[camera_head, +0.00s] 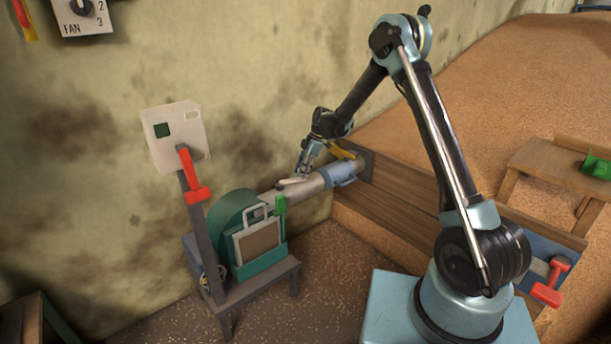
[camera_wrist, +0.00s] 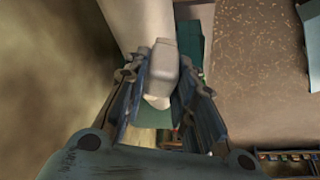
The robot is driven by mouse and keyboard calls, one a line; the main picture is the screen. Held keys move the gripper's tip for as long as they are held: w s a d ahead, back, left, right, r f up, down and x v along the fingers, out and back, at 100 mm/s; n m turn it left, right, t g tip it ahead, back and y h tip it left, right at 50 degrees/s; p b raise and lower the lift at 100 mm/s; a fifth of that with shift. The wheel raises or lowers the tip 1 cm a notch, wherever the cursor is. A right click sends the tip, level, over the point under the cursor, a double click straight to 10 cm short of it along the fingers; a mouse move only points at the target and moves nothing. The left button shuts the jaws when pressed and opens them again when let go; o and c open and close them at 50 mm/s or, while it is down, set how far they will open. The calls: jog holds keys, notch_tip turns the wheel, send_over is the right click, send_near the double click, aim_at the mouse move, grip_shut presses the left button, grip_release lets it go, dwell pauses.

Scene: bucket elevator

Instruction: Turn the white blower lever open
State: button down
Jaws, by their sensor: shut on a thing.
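The white blower lever (camera_head: 291,182) lies on top of the grey blower pipe (camera_head: 310,185), which runs from the green blower (camera_head: 236,212) to the wooden wall of the grain bin. My gripper (camera_head: 302,172) reaches down to the pipe from above, and its fingertips are at the lever. In the wrist view, the pale lever (camera_wrist: 162,76) sits between the two fingers of my gripper (camera_wrist: 164,88), which is shut on it. The fingers hide part of the lever in the head view.
A control box (camera_head: 177,133) with a red lever (camera_head: 193,178) stands on a post left of the blower. A yellow handle (camera_head: 343,152) and a blue collar (camera_head: 341,172) are at the pipe's bin end. A grain heap (camera_head: 520,90) fills the right back.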

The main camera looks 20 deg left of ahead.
jog(key=w+a+n, duration=0.1)
jog(key=w+n+h, duration=0.1)
jog(key=n, duration=0.1)
jog(key=shift+w+a+g, duration=0.15)
jog(key=shift+a+g, duration=0.25)
jog(key=shift+w+a+n, duration=0.45)
jog(key=shift+a+n, duration=0.1)
jog(key=shift+n, duration=0.25)
jog(key=c, duration=1.3)
grip_release()
jog(key=shift+a, duration=0.1)
jog(key=shift+g, duration=0.3)
jog(key=v, duration=1.2)
jog(key=shift+a, duration=0.15)
